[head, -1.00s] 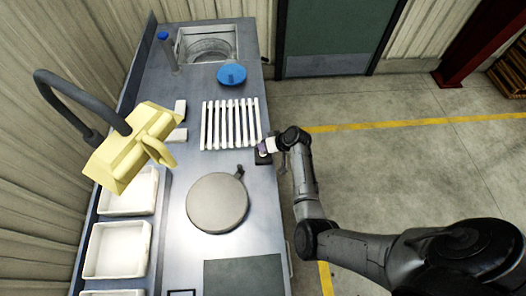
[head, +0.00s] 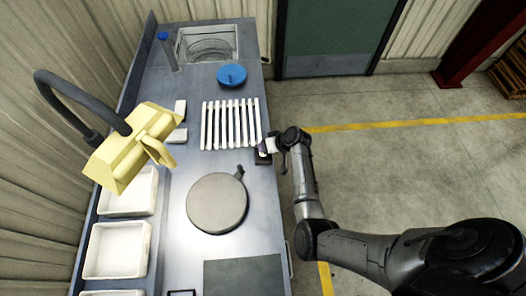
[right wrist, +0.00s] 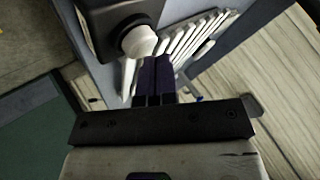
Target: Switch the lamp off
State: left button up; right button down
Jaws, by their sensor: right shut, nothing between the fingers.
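The yellow lamp (head: 130,150) hangs on a dark bent neck over the left side of the bench in the head view. A small black box (head: 263,160) sits at the bench's right edge. In the right wrist view the black box (right wrist: 98,25) carries a pale rounded knob or lever (right wrist: 139,41). My right gripper (head: 263,149) is at this box, its purple fingers shut and empty. In the right wrist view the fingertips (right wrist: 155,72) are close beside the pale part; I cannot tell whether they touch it. My left gripper is out of view.
White slats (head: 230,125) lie just left of the box. A round grey plate (head: 217,203) lies nearer on the bench (head: 180,240). White trays (head: 118,250) line the left side. A blue round object (head: 231,75) and a wire-lined basin (head: 207,48) are at the far end.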

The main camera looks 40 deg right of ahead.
dwell(0.7)
jog(key=shift+f, duration=0.5)
jog(key=shift+r+p, duration=0.45)
jog(key=shift+a, duration=0.1)
